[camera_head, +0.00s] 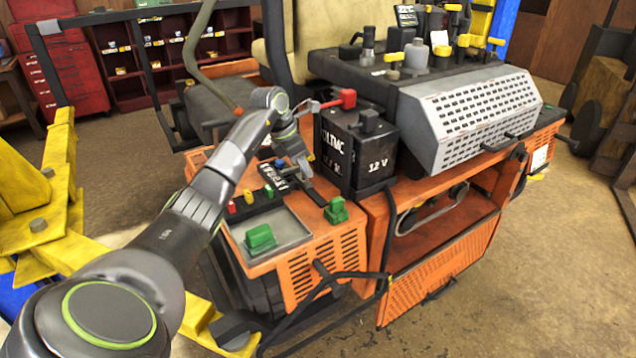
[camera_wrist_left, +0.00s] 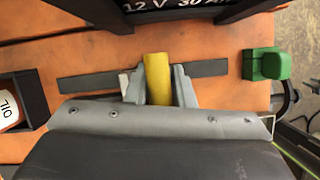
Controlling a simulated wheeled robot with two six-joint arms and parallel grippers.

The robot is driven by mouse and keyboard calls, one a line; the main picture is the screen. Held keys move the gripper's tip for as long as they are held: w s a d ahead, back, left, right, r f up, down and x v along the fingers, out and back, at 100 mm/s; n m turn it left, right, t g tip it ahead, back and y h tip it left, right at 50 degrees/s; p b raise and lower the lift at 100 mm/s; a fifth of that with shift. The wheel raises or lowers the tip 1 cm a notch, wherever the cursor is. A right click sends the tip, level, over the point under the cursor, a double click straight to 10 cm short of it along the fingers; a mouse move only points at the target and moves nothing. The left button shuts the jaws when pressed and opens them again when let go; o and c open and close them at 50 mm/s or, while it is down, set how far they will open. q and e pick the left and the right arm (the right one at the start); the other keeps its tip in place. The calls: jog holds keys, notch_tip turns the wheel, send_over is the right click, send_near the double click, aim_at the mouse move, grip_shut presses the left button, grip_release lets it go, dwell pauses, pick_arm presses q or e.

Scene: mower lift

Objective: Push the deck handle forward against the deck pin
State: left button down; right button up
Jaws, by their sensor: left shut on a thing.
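My left gripper (camera_head: 305,163) reaches over the orange control panel of the mower, next to the black battery. In the left wrist view its two grey fingers (camera_wrist_left: 158,84) are shut on a yellow handle (camera_wrist_left: 157,72), one finger on each side. I take this as the deck handle. It stands over a dark slotted strip (camera_wrist_left: 208,68) on the orange panel; its lower part is hidden by the gripper. A small whitish piece (camera_wrist_left: 124,80) shows beside the left finger; I cannot tell whether it is the deck pin. My right gripper is not in view.
The black 12 V battery (camera_head: 362,150) stands close beyond the gripper. A green knob (camera_head: 337,209) and a green block (camera_head: 261,238) are on the panel nearby, with small coloured knobs (camera_head: 248,197) to the left. A yellow lift frame (camera_head: 40,215) stands at the left.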

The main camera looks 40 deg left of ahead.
pick_arm(q)
jog(key=shift+w+a, duration=0.25)
jog(key=shift+a, duration=0.3)
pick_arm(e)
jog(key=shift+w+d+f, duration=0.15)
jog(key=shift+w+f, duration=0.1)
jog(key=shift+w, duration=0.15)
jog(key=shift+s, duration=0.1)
pick_arm(q)
jog(key=c, duration=1.3)
grip_release()
jog(key=shift+d, duration=0.1)
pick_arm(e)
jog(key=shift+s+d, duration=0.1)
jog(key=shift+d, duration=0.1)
pick_arm(q)
jog(key=shift+r, duration=0.1)
jog(key=b+v, duration=0.1)
jog(key=v, duration=1.6)
jog(key=shift+s+r, duration=0.1)
jog(key=shift+s, duration=0.1)
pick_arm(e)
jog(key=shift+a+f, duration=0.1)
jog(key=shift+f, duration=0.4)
